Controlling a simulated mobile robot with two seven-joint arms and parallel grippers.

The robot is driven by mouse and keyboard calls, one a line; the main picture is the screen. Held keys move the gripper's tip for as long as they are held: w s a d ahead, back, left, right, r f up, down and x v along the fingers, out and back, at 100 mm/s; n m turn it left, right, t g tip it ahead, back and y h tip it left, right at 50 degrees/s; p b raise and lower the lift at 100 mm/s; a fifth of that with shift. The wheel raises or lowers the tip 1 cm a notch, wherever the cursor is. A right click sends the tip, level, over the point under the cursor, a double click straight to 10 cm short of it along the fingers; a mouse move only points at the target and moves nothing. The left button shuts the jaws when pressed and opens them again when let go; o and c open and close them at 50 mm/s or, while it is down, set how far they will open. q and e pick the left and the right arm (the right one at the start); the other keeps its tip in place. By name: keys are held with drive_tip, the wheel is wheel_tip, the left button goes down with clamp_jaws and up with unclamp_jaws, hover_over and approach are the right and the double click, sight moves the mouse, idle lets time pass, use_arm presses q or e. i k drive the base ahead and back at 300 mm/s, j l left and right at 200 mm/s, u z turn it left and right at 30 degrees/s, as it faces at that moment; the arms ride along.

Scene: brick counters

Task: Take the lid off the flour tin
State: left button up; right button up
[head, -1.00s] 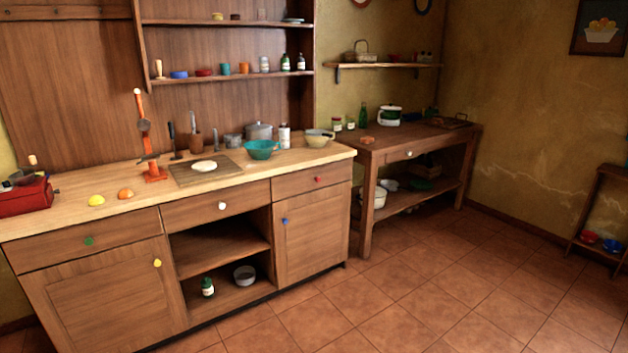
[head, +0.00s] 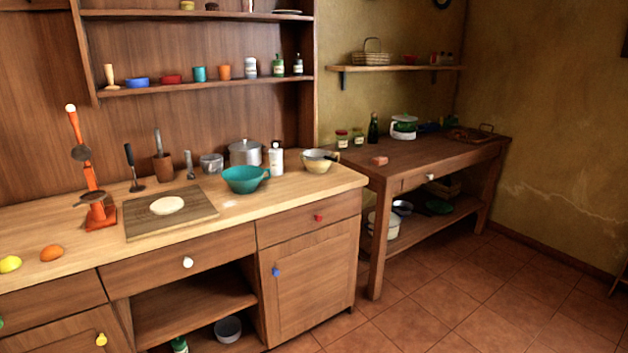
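No container in the head view is plainly marked as the flour tin, and labels are too small to read. A grey metal pot with a lid (head: 245,153) stands at the back of the light wood counter. A smaller grey metal container (head: 211,164) stands to its left. A white and green lidded container (head: 403,127) stands on the dark side table. Neither of my grippers is in view.
A teal bowl (head: 243,180), a white bottle (head: 276,160) and a cream bowl (head: 318,162) stand on the counter (head: 290,190). A board with dough (head: 167,205) and an orange scale (head: 98,212) are further left. Tiled floor (head: 430,310) is clear in front of the side table (head: 420,165).

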sight(276, 150)
drive_tip(key=i, duration=1.35)
